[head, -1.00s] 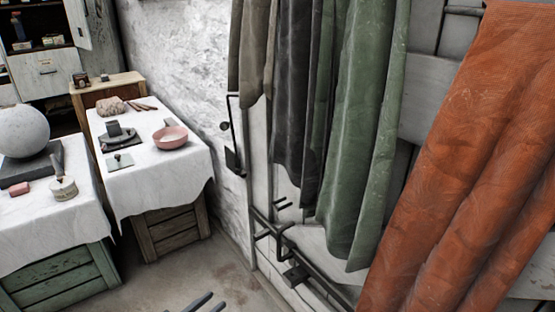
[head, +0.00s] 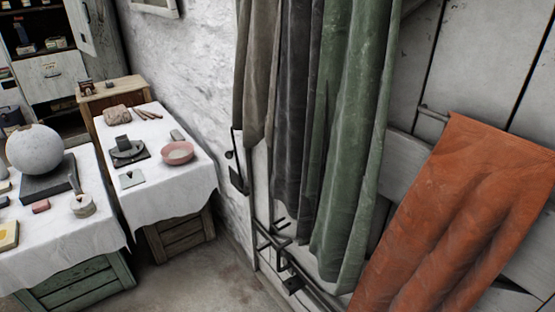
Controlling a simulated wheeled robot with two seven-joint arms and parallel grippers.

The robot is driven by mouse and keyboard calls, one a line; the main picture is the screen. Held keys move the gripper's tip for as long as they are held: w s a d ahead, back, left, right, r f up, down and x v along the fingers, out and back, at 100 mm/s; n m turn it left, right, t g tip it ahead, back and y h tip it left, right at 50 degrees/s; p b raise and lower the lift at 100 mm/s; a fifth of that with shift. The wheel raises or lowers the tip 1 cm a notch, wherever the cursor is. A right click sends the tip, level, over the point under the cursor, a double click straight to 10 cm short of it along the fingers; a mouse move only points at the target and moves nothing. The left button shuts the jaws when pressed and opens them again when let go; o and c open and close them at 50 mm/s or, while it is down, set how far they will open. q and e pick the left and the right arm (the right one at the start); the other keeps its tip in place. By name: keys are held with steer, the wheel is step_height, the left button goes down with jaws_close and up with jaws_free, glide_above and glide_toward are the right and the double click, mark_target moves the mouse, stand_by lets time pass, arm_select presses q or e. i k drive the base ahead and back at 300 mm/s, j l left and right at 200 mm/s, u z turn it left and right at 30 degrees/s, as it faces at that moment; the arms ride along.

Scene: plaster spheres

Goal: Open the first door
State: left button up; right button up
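A pale cabinet (head: 52,75) stands at the far back left. Its upper shelves show, and a pale door (head: 80,25) with a dark handle stands ajar at their right side. A drawer front below the shelves looks closed. At the right, a white planked panel (head: 480,60) with a diagonal board rises behind hanging cloths; I cannot tell if it is a door. Neither of my grippers shows in the head view.
Green and dark cloths (head: 355,130) and an orange cloth (head: 450,210) hang at the right, over dark metal rails (head: 275,240). Two cloth-covered tables (head: 70,240) (head: 185,200) hold a plaster sphere (head: 33,148), a pink bowl (head: 177,152) and tools. Bare floor (head: 205,280) shows between.

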mark_target(404, 150)
steer(key=k+l+z, duration=0.1)
steer(key=k, duration=0.3)
steer(key=k+l+z, duration=0.1)
steer(key=k, duration=0.25)
steer(key=k+l+z, duration=0.1)
steer(key=k, duration=0.25)
steer(key=l, duration=0.1)
